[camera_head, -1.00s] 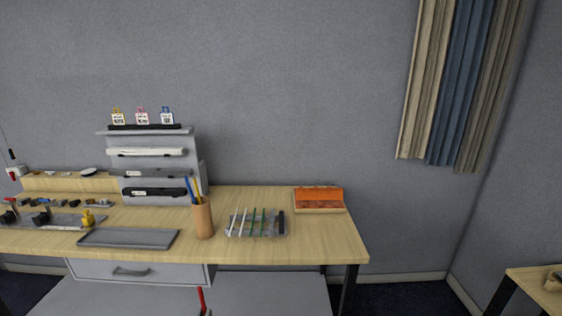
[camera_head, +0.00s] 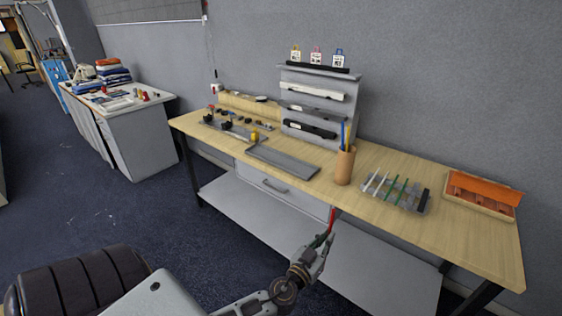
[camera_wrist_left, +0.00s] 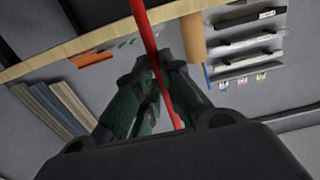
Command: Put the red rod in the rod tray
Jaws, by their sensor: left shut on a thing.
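The red rod (camera_head: 332,216) stands steeply, slightly tilted, in my left gripper (camera_head: 324,243), in front of the table's front edge near the drawer's right end. My left gripper is shut on it. In the left wrist view the red rod (camera_wrist_left: 145,25) runs up between the fingers (camera_wrist_left: 156,68) and also shows below them. The rod tray (camera_head: 407,204) looks like the clear, low holder on the right half of the table; white and green rods and a dark block lie in it. The gripper and rod are apart from it. My right gripper is not in view.
A wooden cup (camera_head: 345,166) with pencils stands left of the rod tray. An orange-lidded box (camera_head: 483,193) is to its right. A flat grey tray (camera_head: 283,158), a rack (camera_head: 312,108) and small parts occupy the left. Bare wood (camera_head: 440,230) lies in front of the box.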

